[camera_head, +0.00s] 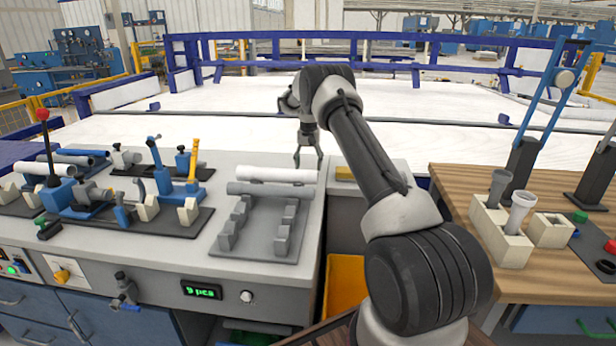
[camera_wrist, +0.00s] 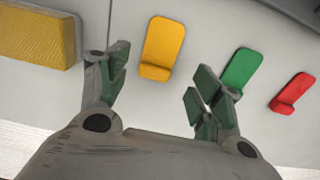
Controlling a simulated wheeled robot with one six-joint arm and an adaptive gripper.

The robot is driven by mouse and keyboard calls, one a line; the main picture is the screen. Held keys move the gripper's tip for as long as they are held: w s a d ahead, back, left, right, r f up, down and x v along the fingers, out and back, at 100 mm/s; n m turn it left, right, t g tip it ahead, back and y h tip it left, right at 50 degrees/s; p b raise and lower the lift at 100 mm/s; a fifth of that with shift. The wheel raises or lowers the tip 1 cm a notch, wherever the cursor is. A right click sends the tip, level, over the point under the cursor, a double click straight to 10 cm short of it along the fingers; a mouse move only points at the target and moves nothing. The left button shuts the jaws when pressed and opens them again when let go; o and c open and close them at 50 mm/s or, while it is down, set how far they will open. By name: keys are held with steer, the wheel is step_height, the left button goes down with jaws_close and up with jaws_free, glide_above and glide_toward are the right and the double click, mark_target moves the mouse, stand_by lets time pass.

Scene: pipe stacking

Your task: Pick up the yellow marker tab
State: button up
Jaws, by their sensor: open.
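The yellow marker tab (camera_wrist: 162,45) lies on a light grey surface in the wrist view, a flat strip with a raised lip at its near end. My gripper (camera_wrist: 160,82) is open and empty. The yellow tab shows just past the fingertips, in line with the gap between them; the fingers do not hold it. I cannot tell the height between them. In the head view my gripper (camera_head: 308,158) points down near the back edge of the grey bench. I cannot make out the yellow tab in the head view.
A green tab (camera_wrist: 240,70) lies right of the yellow tab, partly behind the right finger, with a red tab (camera_wrist: 292,93) farther right. A yellow block (camera_wrist: 40,38) sits at left. Light pipes (camera_head: 278,174) rest on a grey rack (camera_head: 262,225) in front of my gripper.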

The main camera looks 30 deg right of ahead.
step_height(320, 180, down, 3)
steer(key=shift+s+d+f, duration=0.1)
steer(key=shift+s, duration=0.05)
steer(key=c, duration=0.9)
steer(key=shift+c, duration=0.2)
step_height(320, 180, up, 10)
